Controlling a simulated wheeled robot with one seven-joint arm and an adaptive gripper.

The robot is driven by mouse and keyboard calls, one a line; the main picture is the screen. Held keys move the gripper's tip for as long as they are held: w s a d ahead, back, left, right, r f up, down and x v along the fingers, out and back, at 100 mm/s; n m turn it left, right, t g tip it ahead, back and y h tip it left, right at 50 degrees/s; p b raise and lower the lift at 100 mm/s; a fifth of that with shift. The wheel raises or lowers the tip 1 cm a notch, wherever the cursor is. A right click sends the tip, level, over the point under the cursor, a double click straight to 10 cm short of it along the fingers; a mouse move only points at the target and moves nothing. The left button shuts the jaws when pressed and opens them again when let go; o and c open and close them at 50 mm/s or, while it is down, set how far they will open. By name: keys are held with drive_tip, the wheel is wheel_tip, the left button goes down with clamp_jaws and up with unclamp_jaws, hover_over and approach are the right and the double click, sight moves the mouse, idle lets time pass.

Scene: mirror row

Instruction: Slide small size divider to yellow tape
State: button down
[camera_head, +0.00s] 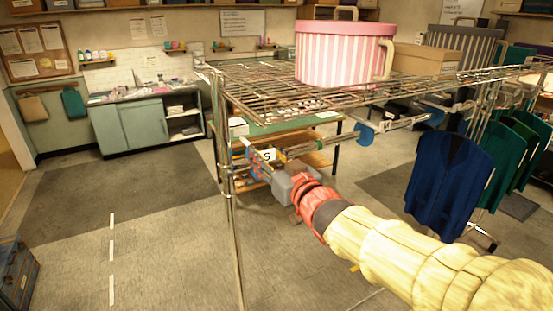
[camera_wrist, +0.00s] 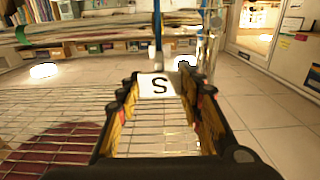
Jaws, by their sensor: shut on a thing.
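The small size divider, a white tag marked S (camera_head: 267,156), is at the left end of the garment rail (camera_head: 400,122) under the wire shelf. In the wrist view its S label (camera_wrist: 158,86) appears upside down between the fingertips. My gripper (camera_head: 262,158) is at the divider, and its two fingers (camera_wrist: 160,80) are closed on it from both sides. The blue, rounded parts beside the tag are partly hidden by my gripper. I cannot make out the yellow tape clearly in either view.
Another blue divider (camera_head: 365,133) hangs farther right on the rail. Blue garments (camera_head: 445,180) and green garments (camera_head: 515,165) hang at the right. A pink striped box (camera_head: 343,55) and a brown box (camera_head: 427,58) stand on the wire shelf (camera_head: 270,88). A shelf post (camera_head: 232,215) is close by.

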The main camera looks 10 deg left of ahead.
drive_tip(key=c, duration=1.2)
unclamp_jaws()
drive_tip(key=shift+o, duration=0.2)
drive_tip(key=v, duration=1.2)
